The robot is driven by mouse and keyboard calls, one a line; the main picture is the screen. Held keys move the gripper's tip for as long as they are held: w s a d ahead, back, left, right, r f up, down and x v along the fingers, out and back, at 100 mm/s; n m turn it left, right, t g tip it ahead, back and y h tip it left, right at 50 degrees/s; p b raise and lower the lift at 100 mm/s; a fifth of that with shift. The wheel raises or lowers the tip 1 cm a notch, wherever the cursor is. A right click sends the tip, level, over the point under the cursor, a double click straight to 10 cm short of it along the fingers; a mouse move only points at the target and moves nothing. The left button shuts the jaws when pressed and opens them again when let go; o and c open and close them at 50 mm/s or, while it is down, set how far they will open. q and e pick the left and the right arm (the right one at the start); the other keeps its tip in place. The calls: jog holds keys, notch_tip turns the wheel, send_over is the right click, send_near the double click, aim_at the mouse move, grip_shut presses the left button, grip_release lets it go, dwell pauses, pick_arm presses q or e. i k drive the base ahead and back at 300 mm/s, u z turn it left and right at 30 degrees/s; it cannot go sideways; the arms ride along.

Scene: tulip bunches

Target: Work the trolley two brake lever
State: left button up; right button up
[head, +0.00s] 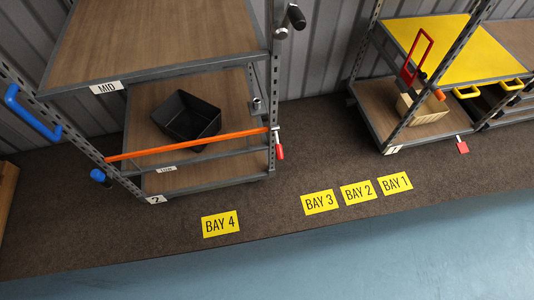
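Trolley two is the shelf trolley at left, with wood-look shelves (160,45) in a grey metal frame and a small "2" plate (155,199) at its lower front corner. A red-handled lever (280,150) hangs down at its right front post. A blue-ended knob or lever (98,175) sits low by its left front post. I cannot tell for sure which of these is the brake lever. Neither of my grippers is in view.
An orange bar (190,144) crosses the trolley's front before a black bin (186,117). A blue handle (32,112) is at its left. Trolley one (375,105) stands at right with a red pedal (462,146). Yellow bay labels (220,224) lie on clear brown floor in front.

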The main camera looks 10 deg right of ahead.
aim_at(278, 147)
jog(key=z, duration=0.3)
jog(key=k, duration=0.35)
jog(key=z, duration=1.05)
jog(key=i, duration=1)
jog(key=u, duration=1.35)
jog(key=i, duration=0.2)
jog(key=u, duration=0.05)
